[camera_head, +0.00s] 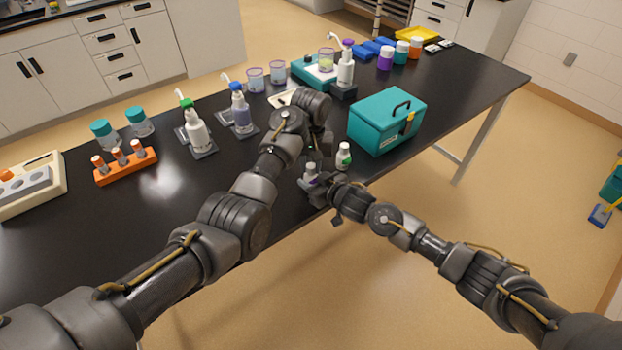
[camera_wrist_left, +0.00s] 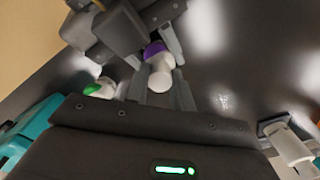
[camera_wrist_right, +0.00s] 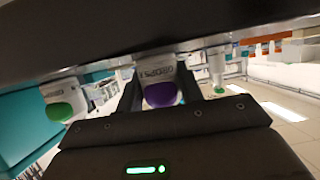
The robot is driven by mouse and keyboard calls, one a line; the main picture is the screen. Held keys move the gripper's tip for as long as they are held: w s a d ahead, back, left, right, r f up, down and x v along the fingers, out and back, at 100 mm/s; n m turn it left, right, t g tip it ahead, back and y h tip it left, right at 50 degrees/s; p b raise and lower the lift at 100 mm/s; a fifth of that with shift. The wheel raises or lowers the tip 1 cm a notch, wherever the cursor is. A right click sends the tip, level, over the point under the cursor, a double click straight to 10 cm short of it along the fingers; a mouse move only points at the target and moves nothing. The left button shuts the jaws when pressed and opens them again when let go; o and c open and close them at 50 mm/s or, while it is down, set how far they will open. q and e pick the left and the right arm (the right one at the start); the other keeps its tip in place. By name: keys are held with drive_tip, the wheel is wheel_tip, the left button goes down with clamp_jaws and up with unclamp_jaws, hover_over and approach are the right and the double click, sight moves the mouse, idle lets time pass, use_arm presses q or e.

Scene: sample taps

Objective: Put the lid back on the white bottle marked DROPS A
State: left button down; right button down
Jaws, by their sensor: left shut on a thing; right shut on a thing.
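The white bottle (camera_head: 310,169) is between my two grippers near the table's front edge. In the right wrist view the bottle (camera_wrist_right: 155,71) shows partly covered lettering that looks like DROPS, upside down. My left gripper (camera_wrist_left: 161,82) is shut on the white bottle (camera_wrist_left: 161,74). A purple lid (camera_wrist_right: 163,93) lines up with the bottle's end, between the fingers of my right gripper (camera_wrist_right: 160,88), which is shut on it. The lid also shows in the left wrist view (camera_wrist_left: 154,49). I cannot tell whether lid and bottle touch; the fingers partly hide the join.
A similar white bottle with green (camera_head: 344,156) stands close by on the right. A teal case (camera_head: 386,122) stands behind it. Pump bottles (camera_head: 197,134) and an orange rack (camera_head: 126,165) stand to the left. The black table (camera_head: 215,180) is clear in the middle.

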use_arm(q)
drive_tip(key=m, duration=0.3)
drive_tip(key=c, duration=1.2)
unclamp_jaws()
drive_tip(key=shift+r, duration=0.15)
drive_tip(key=shift+r, duration=2.15)
